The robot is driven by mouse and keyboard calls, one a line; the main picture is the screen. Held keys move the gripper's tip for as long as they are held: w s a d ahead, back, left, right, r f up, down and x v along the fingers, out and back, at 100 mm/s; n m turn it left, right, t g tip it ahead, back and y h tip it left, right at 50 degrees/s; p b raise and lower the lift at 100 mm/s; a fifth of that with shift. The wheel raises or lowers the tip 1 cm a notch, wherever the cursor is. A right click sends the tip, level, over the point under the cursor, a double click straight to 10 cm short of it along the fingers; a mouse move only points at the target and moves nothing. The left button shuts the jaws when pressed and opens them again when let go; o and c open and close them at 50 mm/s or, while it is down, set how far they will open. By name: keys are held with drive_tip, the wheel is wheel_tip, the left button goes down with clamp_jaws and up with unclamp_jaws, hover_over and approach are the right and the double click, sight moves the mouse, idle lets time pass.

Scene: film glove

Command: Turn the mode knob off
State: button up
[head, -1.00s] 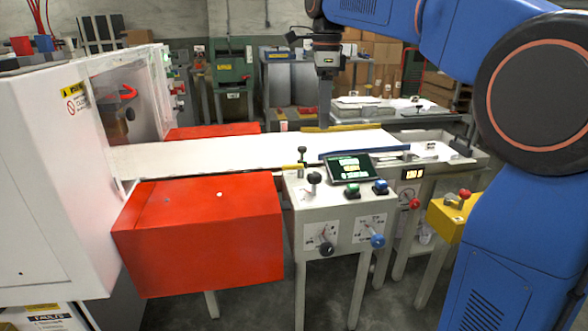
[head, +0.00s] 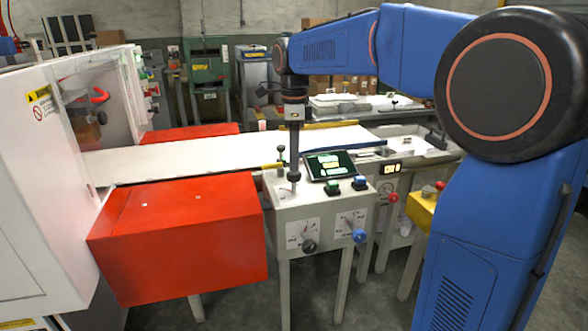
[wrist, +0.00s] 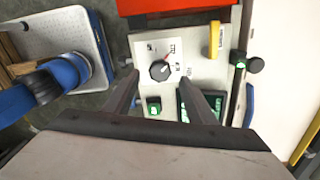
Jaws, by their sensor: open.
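A black dial knob (wrist: 160,70) with a red pointer sits on a white label plate on top of the grey control box (head: 300,207). The pointer is angled to the upper right in the wrist view; the label is too small to read. My gripper (wrist: 163,85) is open and empty, its two fingers on either side of the knob's line of view. In the head view my gripper (head: 294,166) points down over the box's top, close above the knob (head: 293,177); I cannot tell whether they touch. The front panel carries another black knob (head: 310,246) and a blue knob (head: 359,236).
A green button (head: 332,187), a blue button (head: 360,183) and a tilted screen (head: 330,165) stand close to the right. A black-topped lever (head: 281,150) and a yellow handle (wrist: 213,40) are near. A red housing (head: 180,235) is left; a white belt (head: 220,155) runs behind.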

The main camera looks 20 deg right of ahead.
sight(294, 183)
drive_tip(key=shift+f, duration=2.3)
drive_tip(key=c, duration=1)
